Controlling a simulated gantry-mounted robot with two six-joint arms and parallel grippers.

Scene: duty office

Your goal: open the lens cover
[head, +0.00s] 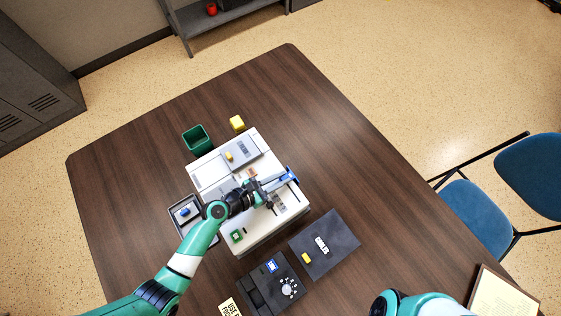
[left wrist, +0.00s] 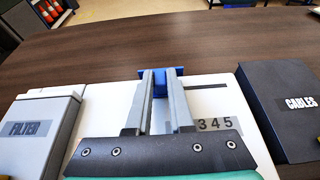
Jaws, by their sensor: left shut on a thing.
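A white machine (head: 217,176) stands on the table in the head view. A blue part (head: 287,174), possibly the lens cover or its tab, is at its right side. My left gripper (head: 284,181) reaches over the machine and is shut on this blue part. In the left wrist view the blue part (left wrist: 155,74) shows between and behind the fingertips of my left gripper (left wrist: 158,84). The fingers partly hide it, so I cannot tell how far the cover is open. My right gripper is out of view.
A dark "CABLES" box (head: 325,243) and a black dial device (head: 270,285) stand in front of the machine. A green bin (head: 196,139) and a yellow block (head: 237,123) are behind it. A small tray (head: 180,224) is at its left. The table's right side is clear.

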